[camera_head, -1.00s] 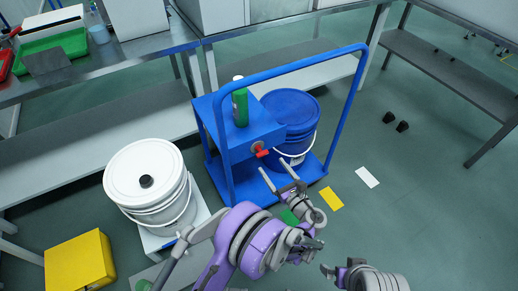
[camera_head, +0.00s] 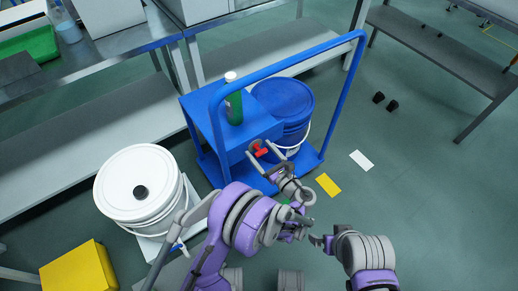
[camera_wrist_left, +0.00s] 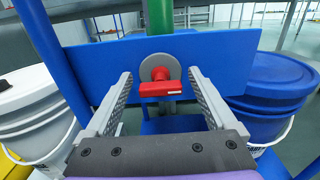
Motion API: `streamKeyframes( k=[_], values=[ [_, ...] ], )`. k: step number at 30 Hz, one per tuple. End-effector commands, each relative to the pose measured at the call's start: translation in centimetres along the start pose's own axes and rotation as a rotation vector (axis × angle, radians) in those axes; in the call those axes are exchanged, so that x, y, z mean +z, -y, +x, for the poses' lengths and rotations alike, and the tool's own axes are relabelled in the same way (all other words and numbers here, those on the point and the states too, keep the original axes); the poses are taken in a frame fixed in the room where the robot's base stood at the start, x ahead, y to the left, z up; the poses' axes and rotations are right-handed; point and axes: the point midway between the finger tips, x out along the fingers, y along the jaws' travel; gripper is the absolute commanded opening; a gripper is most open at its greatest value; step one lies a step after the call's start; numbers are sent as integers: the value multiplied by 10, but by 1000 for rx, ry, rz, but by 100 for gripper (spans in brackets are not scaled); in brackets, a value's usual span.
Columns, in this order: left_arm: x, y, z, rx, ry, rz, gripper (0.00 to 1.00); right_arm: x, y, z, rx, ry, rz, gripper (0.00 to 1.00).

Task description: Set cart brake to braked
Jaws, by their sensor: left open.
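The cart brake is a red handle (camera_head: 260,150) on a round grey mount, on the front panel of the blue cart (camera_head: 215,168). In the left wrist view the red handle (camera_wrist_left: 160,88) lies about level, between and beyond the fingertips. My left gripper (camera_head: 267,161) is open and empty, just in front of the handle, one finger on each side of the view to it; contact does not show. It fills the lower middle of the left wrist view (camera_wrist_left: 160,95). My right gripper (camera_head: 318,241) is low at the right of my left arm, its jaws too unclear to read.
A green bottle (camera_head: 234,105) stands on the cart's upper box, and a blue bucket (camera_head: 283,103) on its lower deck. A white bucket (camera_head: 140,185) stands left of the cart. A yellow box (camera_head: 80,268) is at lower left. Floor at right is mostly clear.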

Motion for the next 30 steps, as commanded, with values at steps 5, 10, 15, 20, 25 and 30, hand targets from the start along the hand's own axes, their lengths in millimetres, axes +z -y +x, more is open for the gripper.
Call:
streamKeyframes(
  k=[5,10,15,20,25,30],
  values=[
    [0,0,0,0,0,0,81,0,0,0,0,0,0,100],
    [0,0,0,0,0,0,50,0,0,0,0,0,0,100],
    [0,0,0,0,0,0,20,0,0,0,0,0,0,100],
    [0,0,0,0,0,-1,4,0,0,0,0,0,0,100],
    [0,0,0,0,0,-22,4,0,0,1,0,0,0,100],
    [-1,0,0,0,0,-89,4,1,0,3,0,1,0,100]
  ],
)
